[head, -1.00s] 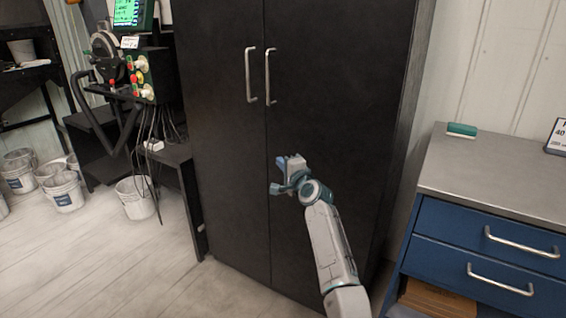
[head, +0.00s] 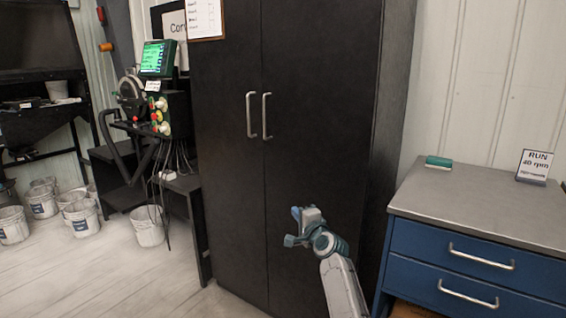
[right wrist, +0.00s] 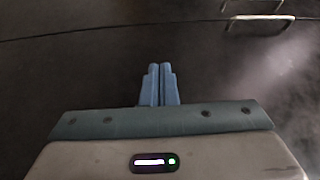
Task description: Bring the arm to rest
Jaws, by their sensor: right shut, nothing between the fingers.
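My right gripper (head: 298,213) is in front of the lower part of the black cabinet (head: 310,110), with its arm coming up from the bottom of the head view. In the right wrist view its two blue fingers (right wrist: 159,84) are together with nothing between them. Behind them is the dark cabinet front, with its metal handles (right wrist: 258,20) at the upper right. I cannot tell how far the fingers are from the doors. My left gripper is not in view.
A blue drawer unit (head: 470,245) stands at the right, with a green object (head: 438,162) and a "RUN 40 rpm" sign (head: 534,165) on top. At the left are a control stand with a green screen (head: 158,58) and several white buckets (head: 82,217). Floor at the lower left is clear.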

